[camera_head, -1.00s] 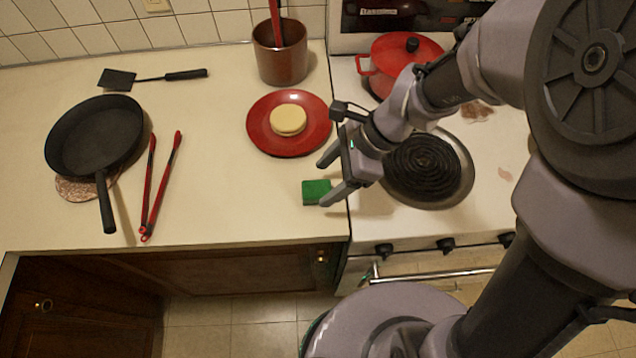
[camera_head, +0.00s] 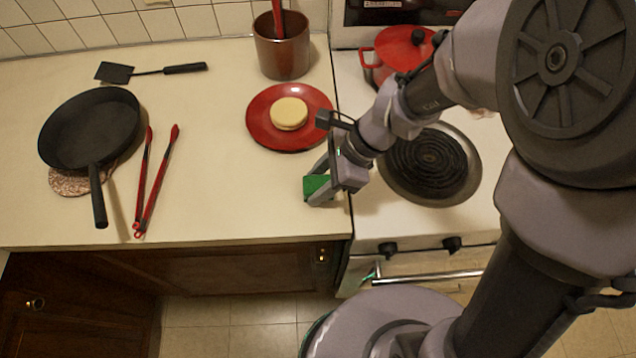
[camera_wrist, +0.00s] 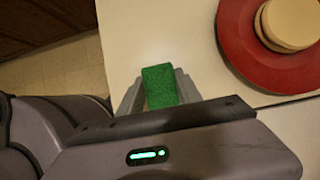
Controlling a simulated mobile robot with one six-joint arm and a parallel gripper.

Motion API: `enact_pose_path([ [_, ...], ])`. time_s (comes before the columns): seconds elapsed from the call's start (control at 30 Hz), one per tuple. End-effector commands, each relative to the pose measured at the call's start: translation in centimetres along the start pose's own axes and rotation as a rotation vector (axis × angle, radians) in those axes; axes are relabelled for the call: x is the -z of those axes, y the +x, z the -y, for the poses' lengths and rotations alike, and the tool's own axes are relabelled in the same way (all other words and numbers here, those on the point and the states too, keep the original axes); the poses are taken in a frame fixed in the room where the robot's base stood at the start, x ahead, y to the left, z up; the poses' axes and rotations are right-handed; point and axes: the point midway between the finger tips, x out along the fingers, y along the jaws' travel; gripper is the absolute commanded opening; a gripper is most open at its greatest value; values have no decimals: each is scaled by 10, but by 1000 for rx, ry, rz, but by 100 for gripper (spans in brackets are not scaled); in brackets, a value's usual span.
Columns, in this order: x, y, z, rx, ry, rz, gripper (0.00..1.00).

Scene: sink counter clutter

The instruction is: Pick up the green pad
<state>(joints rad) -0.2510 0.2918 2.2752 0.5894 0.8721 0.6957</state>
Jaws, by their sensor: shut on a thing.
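The green pad (camera_head: 316,185) is a small green block near the counter's right front edge, beside the stove. My gripper (camera_head: 318,186) is shut on it, with a finger on each side. In the wrist view the green pad (camera_wrist: 159,87) sits between the two grey fingers (camera_wrist: 159,92). Its near end is hidden by my gripper body. I cannot tell whether the pad is touching the counter or just above it.
A red plate (camera_head: 262,134) with a pale round stack (camera_head: 289,113) is just behind the pad. The stove burner (camera_head: 428,165) and red pot (camera_head: 391,55) are right. Red tongs (camera_head: 156,190) and a black pan (camera_head: 90,128) are left. Counter between tongs and pad is clear.

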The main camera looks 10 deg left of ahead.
Motion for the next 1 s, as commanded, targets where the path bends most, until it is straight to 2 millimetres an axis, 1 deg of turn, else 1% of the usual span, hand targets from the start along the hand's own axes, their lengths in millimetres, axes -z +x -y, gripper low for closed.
enact_pose_path([
  [0.17, -5, -9, 0, 1, 0, 1, 0],
  [0.37, -20, -35, 1, 2, -1, 1, 0],
  [0.47, -15, -37, -16, 0, 1, 1, 0],
  [0.57, -10, -42, -38, 0, 4, 1, 0],
  [0.67, -3, -50, -67, 1, 3, 0, 0],
  [0.7, 0, -53, -80, 1, 3, 1, 0],
  [0.73, 5, -47, -83, 9, -3, 2, 0],
  [0.8, 12, -45, -98, 12, -4, 1, 0],
  [1.0, 18, -54, -130, 8, -2, -2, 0],
])
